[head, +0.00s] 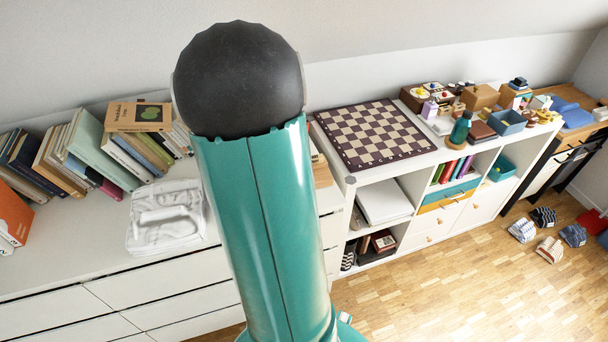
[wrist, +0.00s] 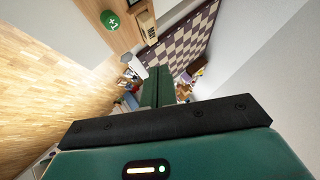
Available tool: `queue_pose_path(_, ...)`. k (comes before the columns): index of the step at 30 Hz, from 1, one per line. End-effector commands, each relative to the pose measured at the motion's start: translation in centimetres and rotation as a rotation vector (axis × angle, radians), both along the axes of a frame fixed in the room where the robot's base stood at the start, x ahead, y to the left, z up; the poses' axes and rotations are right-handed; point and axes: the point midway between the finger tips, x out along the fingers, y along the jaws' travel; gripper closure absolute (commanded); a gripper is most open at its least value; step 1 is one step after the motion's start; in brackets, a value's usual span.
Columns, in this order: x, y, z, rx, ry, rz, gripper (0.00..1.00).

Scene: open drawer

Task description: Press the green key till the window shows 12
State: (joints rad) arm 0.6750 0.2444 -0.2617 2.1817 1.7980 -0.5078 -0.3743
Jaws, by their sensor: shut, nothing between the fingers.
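The round green key (wrist: 110,19) with a white "+1" shows at the top of the wrist view, on a wooden panel (wrist: 124,38). Beside it is a small pale window (wrist: 147,25) with dark marks; I cannot read its number. My gripper (wrist: 157,72) is shut and empty, its teal fingers together. It is apart from the key, which lies up and left of the fingertips in the wrist view. In the head view my arm hides most of this spot; only a wooden edge (head: 322,174) shows beside it.
A chessboard (head: 374,134) lies on the white shelf unit (head: 408,172). Small boxes and a teal bottle (head: 461,128) crowd the shelf's far end. The wooden floor (head: 450,285) is mostly clear.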

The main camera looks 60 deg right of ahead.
Motion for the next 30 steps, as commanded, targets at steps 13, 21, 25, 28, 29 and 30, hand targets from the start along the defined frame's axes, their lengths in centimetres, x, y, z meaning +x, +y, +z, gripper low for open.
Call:
queue_pose_path(13, 0.0, 0.0, -5.1, 0.002, 0.005, 0.003, 1.00)
queue_pose_path(21, 0.0, 0.0, -8.0, 0.002, 0.002, 0.002, 1.00)
queue_pose_path(25, 0.0, 0.0, -8.6, 0.002, 0.001, 0.003, 1.00)
queue_pose_path(28, 0.0, 0.0, -8.7, 0.001, 0.000, 0.002, 1.00)
queue_pose_path(29, 0.0, 0.0, -8.7, 0.001, 0.000, 0.003, 1.00)
queue_pose_path(30, 0.0, 0.0, -8.7, 0.001, 0.000, 0.003, 1.00)
